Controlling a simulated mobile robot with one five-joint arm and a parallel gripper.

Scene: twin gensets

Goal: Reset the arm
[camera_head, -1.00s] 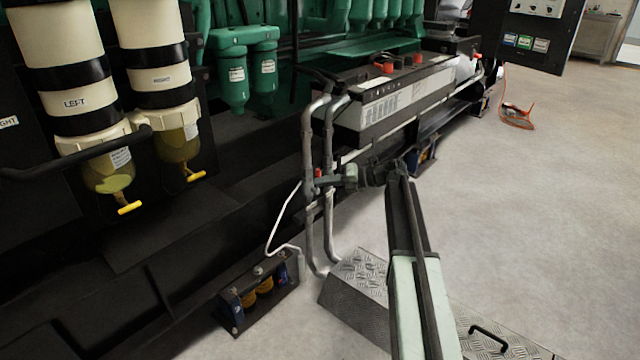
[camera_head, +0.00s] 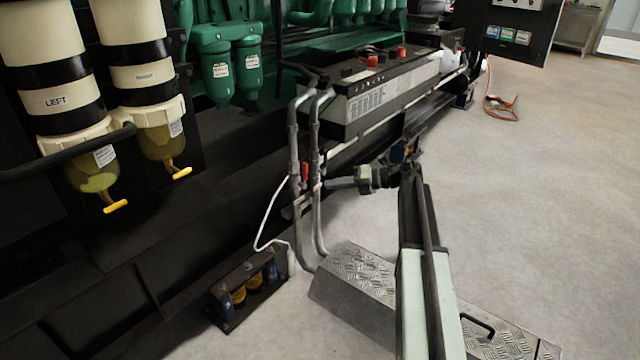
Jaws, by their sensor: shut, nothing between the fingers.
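My arm reaches up from the bottom of the head view and bends left at its far end. My gripper (camera_head: 332,184) points left, shut and empty, just right of the two grey upright pipes (camera_head: 318,130). A small red valve handle (camera_head: 305,172) is on the pipes, just left of the fingertips. The fingers are small and dark here. I cannot tell whether they touch the pipe.
A battery box (camera_head: 385,95) stands behind the pipes. A tread-plate step (camera_head: 355,270) lies below the arm, and a small pump unit (camera_head: 247,290) sits on the floor. Filters labelled LEFT (camera_head: 58,102) hang at the left. The floor (camera_head: 540,190) at right is clear.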

